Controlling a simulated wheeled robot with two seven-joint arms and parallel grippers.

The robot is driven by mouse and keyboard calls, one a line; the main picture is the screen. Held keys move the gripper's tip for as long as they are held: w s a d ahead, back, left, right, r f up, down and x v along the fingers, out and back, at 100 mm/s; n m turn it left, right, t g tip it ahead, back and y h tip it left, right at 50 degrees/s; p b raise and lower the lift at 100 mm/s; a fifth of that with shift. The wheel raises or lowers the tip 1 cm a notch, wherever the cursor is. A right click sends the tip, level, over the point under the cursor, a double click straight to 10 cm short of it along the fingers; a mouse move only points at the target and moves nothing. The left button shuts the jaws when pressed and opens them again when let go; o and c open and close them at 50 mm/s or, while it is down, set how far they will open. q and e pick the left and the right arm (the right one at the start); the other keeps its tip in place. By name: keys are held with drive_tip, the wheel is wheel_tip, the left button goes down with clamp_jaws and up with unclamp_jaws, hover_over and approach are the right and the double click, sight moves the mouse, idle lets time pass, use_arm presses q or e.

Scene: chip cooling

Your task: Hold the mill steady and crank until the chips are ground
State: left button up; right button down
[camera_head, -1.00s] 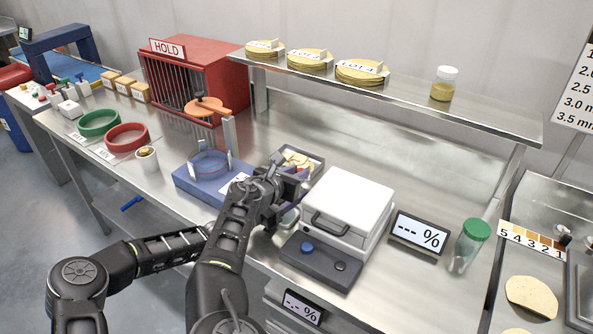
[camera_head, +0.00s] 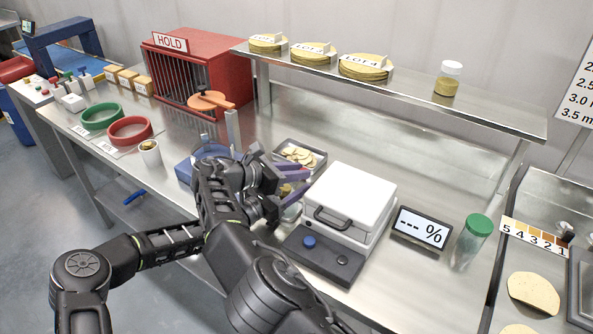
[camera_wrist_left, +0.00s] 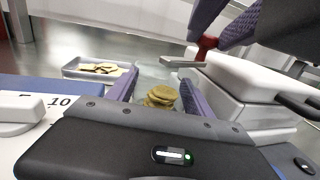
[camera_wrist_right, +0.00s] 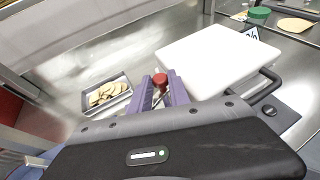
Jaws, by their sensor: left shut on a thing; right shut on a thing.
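The mill is mostly hidden by my grippers. In the left wrist view, a stack of yellow-brown chips (camera_wrist_left: 161,97) shows between the fingers of my left gripper (camera_wrist_left: 160,88), which is shut on the mill. In the head view my left gripper (camera_head: 290,197) is left of the white-lidded device. My right gripper (camera_wrist_right: 162,88) is shut on the crank's red knob (camera_wrist_right: 160,80). The knob also shows in the left wrist view (camera_wrist_left: 206,44), above and right of the chips. In the head view my right gripper (camera_head: 293,171) is just above the left one.
A tray of chips (camera_head: 318,166) lies behind the grippers. The white-lidded device (camera_head: 350,195) stands close on the right, with a "--- %" display (camera_head: 421,228) beside it. A blue device (camera_head: 184,172) is partly covered by my arms. A green-capped jar (camera_head: 472,240) stands further right.

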drive_tip(key=shift+a+f, duration=0.1)
drive_tip(key=shift+f, duration=0.2)
drive_tip(key=c, duration=1.5)
unclamp_jaws()
drive_tip(key=shift+c, duration=0.2)
drive_tip(key=shift+o, duration=1.4)
drive_tip(key=shift+r, duration=0.2)
drive_tip(key=v, duration=0.7)
drive_tip(key=shift+s+a+r, duration=0.1)
drive_tip(key=shift+a, duration=0.05)
